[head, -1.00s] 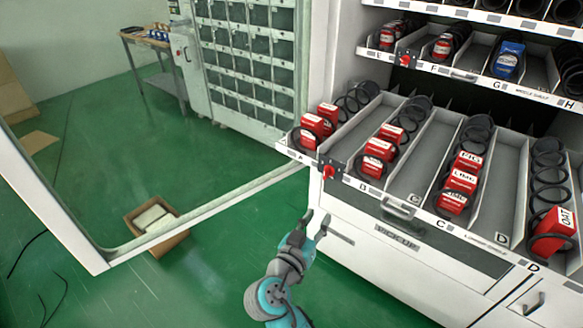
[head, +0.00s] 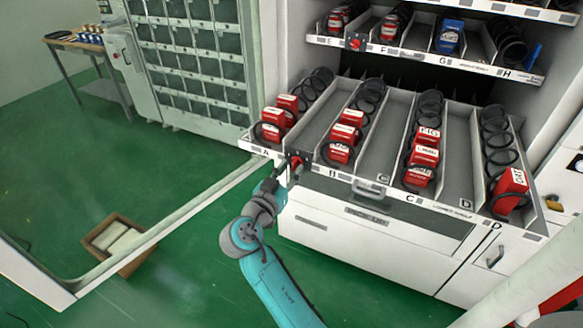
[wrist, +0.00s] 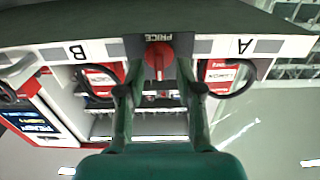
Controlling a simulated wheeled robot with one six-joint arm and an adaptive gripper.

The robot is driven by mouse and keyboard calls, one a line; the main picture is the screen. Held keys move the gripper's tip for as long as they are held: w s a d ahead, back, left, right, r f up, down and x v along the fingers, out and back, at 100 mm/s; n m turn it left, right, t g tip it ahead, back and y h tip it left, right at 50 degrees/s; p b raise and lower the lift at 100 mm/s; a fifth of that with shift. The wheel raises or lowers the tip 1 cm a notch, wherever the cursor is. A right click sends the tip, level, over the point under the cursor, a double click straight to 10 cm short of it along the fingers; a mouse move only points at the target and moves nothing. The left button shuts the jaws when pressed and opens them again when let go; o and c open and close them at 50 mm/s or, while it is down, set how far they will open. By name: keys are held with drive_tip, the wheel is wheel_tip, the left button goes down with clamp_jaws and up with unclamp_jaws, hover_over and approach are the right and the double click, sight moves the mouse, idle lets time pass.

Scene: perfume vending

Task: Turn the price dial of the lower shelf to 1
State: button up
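The red price dial (head: 295,162) sits on the front rail of the lower shelf (head: 345,176), between labels A and B. In the wrist view, which shows the shelf upside down, the dial (wrist: 158,57) lies under the word PRICE. My gripper (head: 289,173) is at the rail, right by the dial. In the wrist view its two fingers (wrist: 158,72) are apart, one on each side of the dial, with small gaps visible. Whether a fingertip touches it is unclear. The dial's setting is not readable.
Red boxes (head: 340,146) stand in black spiral coils on the pulled-out lower shelf. Another red dial (head: 355,44) is on the upper shelf. The open door frame (head: 160,230) stands to the left, with a cardboard box (head: 102,236) on the floor beyond it.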

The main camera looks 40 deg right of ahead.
drive_tip(key=shift+w+d, duration=0.2)
drive_tip(key=shift+d, duration=0.5)
clamp_jaws()
drive_tip(key=shift+n, duration=0.3)
drive_tip(key=n, duration=1.1)
drive_tip(key=shift+w, duration=0.15)
drive_tip(key=shift+f+n, duration=0.1)
drive_tip(key=shift+n, duration=0.2)
